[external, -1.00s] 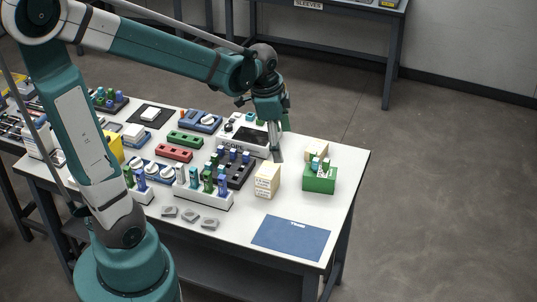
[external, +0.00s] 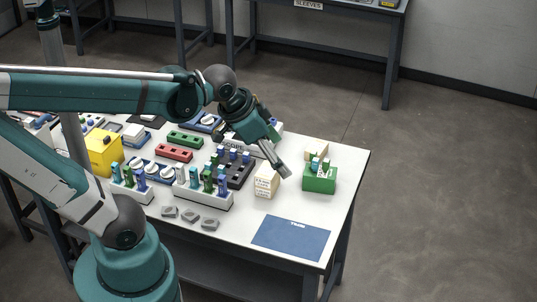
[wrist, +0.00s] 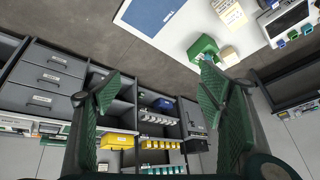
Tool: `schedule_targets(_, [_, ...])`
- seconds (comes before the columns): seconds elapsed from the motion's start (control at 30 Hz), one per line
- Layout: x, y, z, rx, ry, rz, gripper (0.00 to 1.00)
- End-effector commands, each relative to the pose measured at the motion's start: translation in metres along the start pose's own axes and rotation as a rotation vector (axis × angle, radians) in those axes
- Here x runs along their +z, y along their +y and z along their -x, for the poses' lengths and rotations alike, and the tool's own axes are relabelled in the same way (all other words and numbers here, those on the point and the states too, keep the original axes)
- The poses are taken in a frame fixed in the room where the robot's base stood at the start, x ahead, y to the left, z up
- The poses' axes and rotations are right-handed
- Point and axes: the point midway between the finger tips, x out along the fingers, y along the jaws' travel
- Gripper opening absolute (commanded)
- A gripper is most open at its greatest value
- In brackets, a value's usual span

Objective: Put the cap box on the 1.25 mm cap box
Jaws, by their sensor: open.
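A cream box with printed text (external: 266,181) stands upright on the white table, and also shows at the top of the wrist view (wrist: 232,14). A second, smaller cream box (external: 317,148) stands behind a green box (external: 319,182) that has small teal and white pieces on top. The wrist view shows this smaller cream box (wrist: 230,56) beside the green box (wrist: 203,46). The print is too small to tell which is the 1.25 mm cap box. My gripper (external: 285,172) is open and empty, tilted, its tips appearing by the printed box's top; the wrist view shows its spread fingers (wrist: 158,88).
A blue mat (external: 291,238) lies at the table's front right. A white rack with colored tubes (external: 203,195), a dark rack (external: 238,172) and several grey pieces (external: 190,215) are to the left. A labelled device (external: 262,137) stands behind.

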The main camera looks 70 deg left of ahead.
Motion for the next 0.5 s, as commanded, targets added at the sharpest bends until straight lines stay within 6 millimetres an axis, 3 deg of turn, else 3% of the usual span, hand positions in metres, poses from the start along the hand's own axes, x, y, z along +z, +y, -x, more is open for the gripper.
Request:
schedule_targets(0.2, [0.010, 0.023, 0.014, 0.017, 0.063, 0.079, 0.69])
schedule_targets(0.5, [0.016, 0.036, 0.022, 0.032, 0.102, 0.136, 0.69])
